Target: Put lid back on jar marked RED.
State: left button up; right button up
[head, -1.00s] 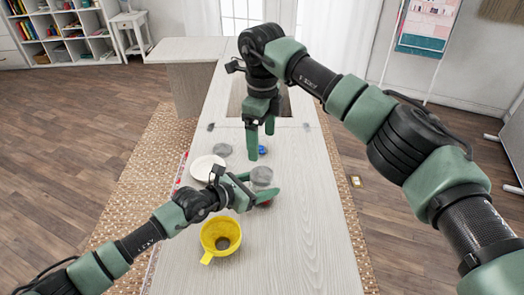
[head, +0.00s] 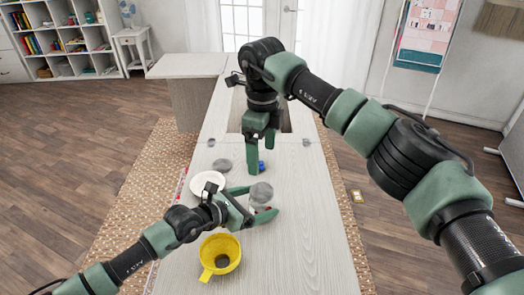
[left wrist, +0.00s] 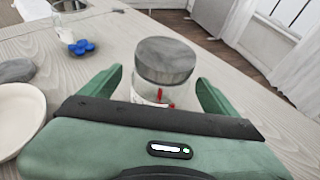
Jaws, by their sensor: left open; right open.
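A clear jar (left wrist: 150,95) with red bits inside and a pale label stands on the table. A round grey lid (left wrist: 165,60) is on its top; the jar and lid also show in the head view (head: 261,193). The label's writing is too small to read. My left gripper (head: 256,203) is open, with its fingers on either side of this jar. In the left wrist view, gaps show between the fingers and the jar. My right gripper (head: 261,160) is open and points down behind the jar. A second grey lid (head: 222,165) lies on the table to the left.
Blue pieces (left wrist: 82,47) sit at a clear container, partly cut off; in the head view they are by my right gripper's fingers. A white plate (head: 207,183) lies left of the jar. A yellow funnel-like bowl (head: 220,254) is in front. The table's right side is clear.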

pick_arm(q)
jog(key=v, duration=0.6)
dwell(0.3)
